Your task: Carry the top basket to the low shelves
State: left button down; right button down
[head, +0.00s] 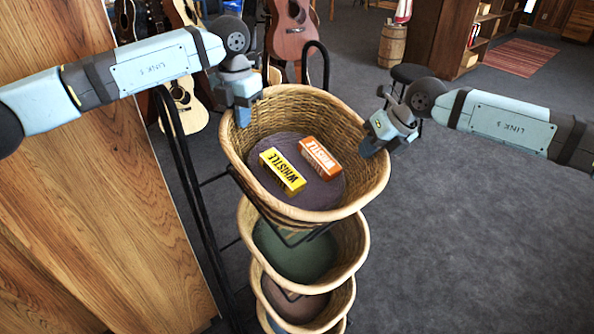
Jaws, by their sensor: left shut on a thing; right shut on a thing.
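The top basket (357,194) is an oval woven wicker basket with a dark lining, at the top of a stack of baskets on a black metal stand (188,180). A yellow "WHISTLE" box (281,171) and an orange "WHISTLE" box (319,157) lie inside it. My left gripper (243,112) is shut on the basket's left rim, and my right gripper (372,147) is shut on its right rim. The fingertips are partly hidden at the rim. I cannot tell whether the basket is lifted off the stand. Wooden shelves (489,28) stand at the back right.
Lower baskets (357,243) sit below the top one. A wooden panel (95,215) fills the left side. Guitars (290,28), a dark stool (409,73) and a barrel (392,46) stand behind. The grey floor (480,240) at right is clear, with a red rug (521,57) farther back.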

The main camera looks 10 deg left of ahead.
pick_arm(q)
jog(key=shift+r, duration=0.1)
pick_arm(e)
jog(key=shift+r, duration=0.1)
